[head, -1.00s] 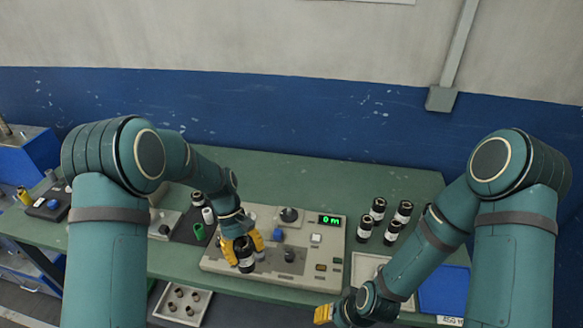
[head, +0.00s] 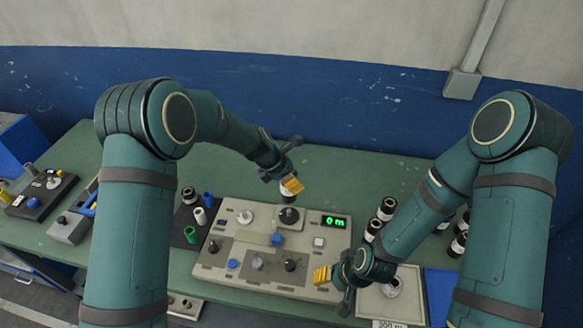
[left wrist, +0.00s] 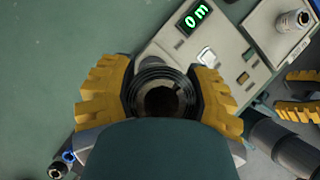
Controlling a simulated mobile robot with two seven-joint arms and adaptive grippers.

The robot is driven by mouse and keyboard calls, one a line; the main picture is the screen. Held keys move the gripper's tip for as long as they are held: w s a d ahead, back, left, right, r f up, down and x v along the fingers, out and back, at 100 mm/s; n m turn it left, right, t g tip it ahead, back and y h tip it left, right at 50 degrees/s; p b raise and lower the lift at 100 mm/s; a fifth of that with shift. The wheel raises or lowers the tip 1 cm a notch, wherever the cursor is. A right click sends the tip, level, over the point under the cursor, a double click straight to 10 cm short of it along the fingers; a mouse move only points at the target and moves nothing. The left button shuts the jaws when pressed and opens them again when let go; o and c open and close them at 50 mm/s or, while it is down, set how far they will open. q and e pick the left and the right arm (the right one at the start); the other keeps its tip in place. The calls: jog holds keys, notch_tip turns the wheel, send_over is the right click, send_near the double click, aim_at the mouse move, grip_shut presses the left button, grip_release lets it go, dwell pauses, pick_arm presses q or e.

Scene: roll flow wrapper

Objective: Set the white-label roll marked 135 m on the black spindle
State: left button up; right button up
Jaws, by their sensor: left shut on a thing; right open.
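My left gripper (head: 291,186) is shut on a dark roll with a white label (head: 288,194), at the back of the machine (head: 245,262). The roll's open end (left wrist: 163,97) shows between the yellow fingers in the left wrist view. The label's marking cannot be read. The black spindle (head: 289,215) stands on the machine's back part, just below the held roll in the head view. I cannot tell whether roll and spindle touch. My right gripper (head: 322,275) is open and empty, near the machine's front right corner.
The machine's display (head: 334,221) reads 0 m. Several black, white-labelled rolls (head: 387,209) stand at the right, partly behind my right arm. A pale tray (head: 368,303) and a blue tray (head: 438,282) lie front right. Coloured tubes (head: 200,216) stand left of the machine.

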aim_at(323, 292)
jog(key=shift+w+f, duration=0.1)
jog(key=shift+f, duration=0.2)
jog(key=shift+s+f+b, duration=0.25)
jog(key=shift+f+b, duration=0.55)
jog(key=shift+b, duration=0.3)
jog(key=shift+w+f+b, duration=0.15)
jog(key=shift+f+b, duration=0.95)
jog(key=shift+f, duration=0.2)
pick_arm(q)
notch_tip(323, 292, down, 5)
jog(key=shift+f, duration=0.1)
jog(key=shift+p, duration=0.3)
pick_arm(e)
jog(key=shift+r, duration=0.3)
pick_arm(q)
jog(key=shift+f+b, duration=0.5)
jog(key=shift+f, duration=0.55)
pick_arm(e)
jog(key=shift+f, duration=0.5)
pick_arm(q)
jog(key=shift+f, duration=0.35)
pick_arm(e)
jog(key=shift+f, duration=0.2)
pick_arm(q)
jog(key=shift+f+b, duration=0.55)
pick_arm(e)
jog(key=shift+f, duration=0.35)
